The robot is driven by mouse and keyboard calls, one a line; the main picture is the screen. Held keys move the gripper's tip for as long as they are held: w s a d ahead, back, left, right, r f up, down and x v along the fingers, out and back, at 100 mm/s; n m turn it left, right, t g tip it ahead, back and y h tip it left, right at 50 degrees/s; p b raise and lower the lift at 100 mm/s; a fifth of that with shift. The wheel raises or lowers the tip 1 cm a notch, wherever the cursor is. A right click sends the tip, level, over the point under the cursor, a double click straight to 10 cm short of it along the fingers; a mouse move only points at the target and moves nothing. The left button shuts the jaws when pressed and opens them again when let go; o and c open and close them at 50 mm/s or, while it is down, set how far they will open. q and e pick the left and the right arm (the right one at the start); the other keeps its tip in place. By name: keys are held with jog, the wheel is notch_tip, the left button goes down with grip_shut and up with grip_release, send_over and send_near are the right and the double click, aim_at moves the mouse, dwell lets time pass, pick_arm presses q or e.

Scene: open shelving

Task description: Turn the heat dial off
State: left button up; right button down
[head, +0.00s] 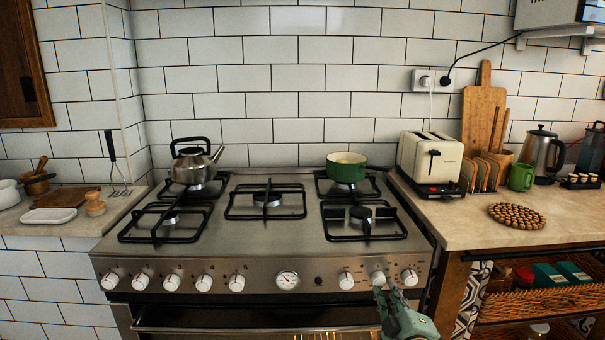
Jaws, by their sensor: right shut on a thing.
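The steel stove (215,262) has a row of white dials along its front panel. The right group holds a left dial (346,280), a middle dial (378,278) and a right dial (409,277). My right gripper (382,289) comes up from below and is shut on the middle dial of this group, its fingers covering the dial's lower part. Several more white dials, such as one (236,282), sit on the left half of the panel, with a round gauge (287,280) in the middle. My left gripper is not in view.
A kettle (194,166) stands on the back left burner and a green pot (346,168) on the back right. The oven handle (250,328) runs below the dials. A counter (455,220) with a toaster (428,160) lies to the right.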

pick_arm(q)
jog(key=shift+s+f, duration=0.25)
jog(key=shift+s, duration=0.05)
pick_arm(e)
jog(key=shift+w+d+r, duration=0.2)
jog(key=shift+r, duration=0.55)
jog(key=shift+w+d+r, duration=0.15)
jog(key=shift+d+r, duration=0.05)
jog(key=shift+r, duration=0.5)
jog(key=shift+d+f, duration=0.15)
jog(key=shift+d, duration=0.1)
jog(key=shift+s+d+f+p, duration=0.15)
jog(key=shift+s+f+p, duration=0.25)
jog(key=shift+s+p, duration=0.15)
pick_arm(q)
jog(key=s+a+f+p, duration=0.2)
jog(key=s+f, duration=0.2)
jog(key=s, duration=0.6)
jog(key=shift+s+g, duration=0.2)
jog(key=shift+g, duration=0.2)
pick_arm(e)
jog(key=s, duration=0.4)
jog(key=shift+s+f, duration=0.3)
jog(key=shift+s, duration=0.1)
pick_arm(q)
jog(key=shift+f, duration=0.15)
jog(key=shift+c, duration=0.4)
